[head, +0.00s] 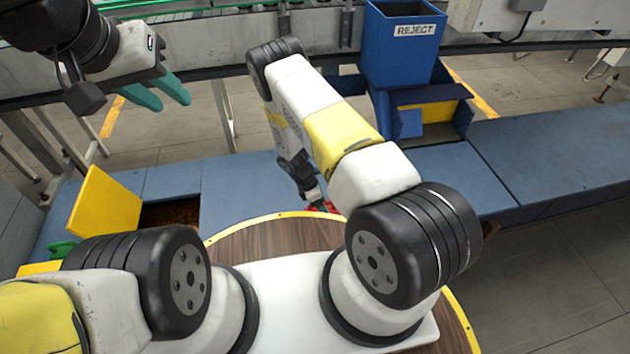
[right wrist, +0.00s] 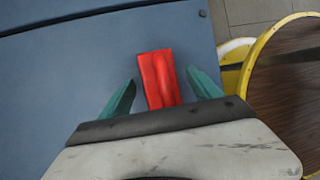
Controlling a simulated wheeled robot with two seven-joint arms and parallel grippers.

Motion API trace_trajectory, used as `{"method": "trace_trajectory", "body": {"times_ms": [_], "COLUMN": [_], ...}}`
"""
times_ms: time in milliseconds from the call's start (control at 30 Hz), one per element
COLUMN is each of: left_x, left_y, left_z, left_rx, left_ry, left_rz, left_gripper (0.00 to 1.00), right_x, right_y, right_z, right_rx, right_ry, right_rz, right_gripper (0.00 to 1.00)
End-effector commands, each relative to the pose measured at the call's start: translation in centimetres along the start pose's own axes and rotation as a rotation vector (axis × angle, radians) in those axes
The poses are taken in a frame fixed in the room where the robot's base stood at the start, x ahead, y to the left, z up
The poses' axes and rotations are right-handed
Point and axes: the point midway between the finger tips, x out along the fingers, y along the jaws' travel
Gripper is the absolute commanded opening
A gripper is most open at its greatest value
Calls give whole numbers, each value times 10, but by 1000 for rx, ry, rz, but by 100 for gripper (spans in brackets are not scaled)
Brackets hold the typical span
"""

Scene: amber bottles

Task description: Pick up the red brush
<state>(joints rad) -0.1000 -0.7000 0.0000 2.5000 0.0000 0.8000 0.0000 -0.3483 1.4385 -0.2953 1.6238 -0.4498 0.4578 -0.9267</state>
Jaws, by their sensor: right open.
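The red brush (right wrist: 160,80) lies on a blue padded surface in the right wrist view. My right gripper (right wrist: 161,76) is open, with one teal finger on each side of the brush. A gap shows between each finger and the brush, and whether either touches it cannot be told. In the head view, only a small red bit of the brush (head: 323,206) shows below my right wrist; my right arm hides the right fingers. My left gripper (head: 172,104) is raised at the upper left, its teal fingers apart and empty, far from the brush.
A blue REJECT bin (head: 401,55) stands at the back. A blue bench (head: 550,150) runs to the right. A yellow flap (head: 103,204) stands beside an opening at the left. A round wood-topped, yellow-rimmed platform (head: 285,232) is close to the brush.

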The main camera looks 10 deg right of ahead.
Motion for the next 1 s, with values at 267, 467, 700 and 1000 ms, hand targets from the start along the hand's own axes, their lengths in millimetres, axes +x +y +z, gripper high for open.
{"method": "trace_trajectory", "body": {"times_ms": [267, 467, 700, 1000], "left_x": [0, 0, 0, 0], "left_y": [0, 0, 0, 0], "left_z": [0, 0, 0, 0], "left_rx": [0, 0, 0, 0], "left_ry": [0, 0, 0, 0], "left_rz": [0, 0, 0, 0], "left_gripper": [34, 34, 34, 34], "right_x": [0, -1, -2, -29], "right_y": [0, 0, 0, -5], "right_z": [0, 0, 0, 11], "right_rx": [0, 0, 0, 0], "right_ry": [0, 0, 0, 1], "right_rz": [0, 0, 1, 2], "right_gripper": [29, 0, 0, 0]}}
